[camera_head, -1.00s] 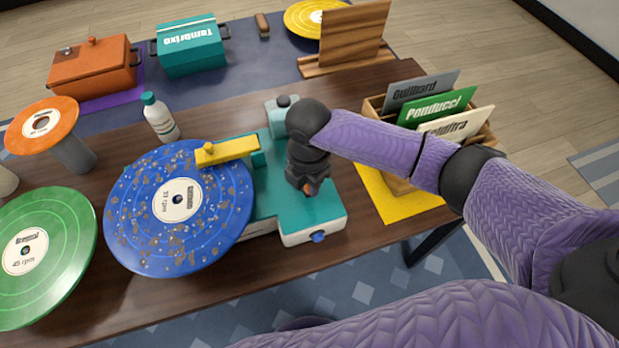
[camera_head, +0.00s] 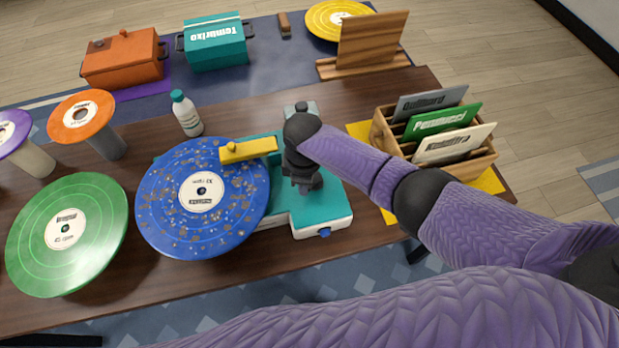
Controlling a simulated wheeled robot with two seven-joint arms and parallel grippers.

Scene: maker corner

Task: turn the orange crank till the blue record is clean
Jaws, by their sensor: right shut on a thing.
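The blue record (camera_head: 235,215) lies flat on the teal and white cleaning machine (camera_head: 322,205), with many small brown specks across its grooves and a white label at its centre. A yellow arm (camera_head: 247,150) reaches over its far right edge. My right gripper (camera_head: 307,186) points down over the machine's teal top, right of the record, and is shut on the orange crank. The gripper and wrist hide the crank from this camera. My left gripper is out of view.
A green record (camera_head: 68,255) lies left of the blue one. A white bottle (camera_head: 188,118) and an orange record on a stand (camera_head: 82,117) are behind. A wooden crate of record sleeves (camera_head: 487,160) stands close by my right forearm. The table's front strip is clear.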

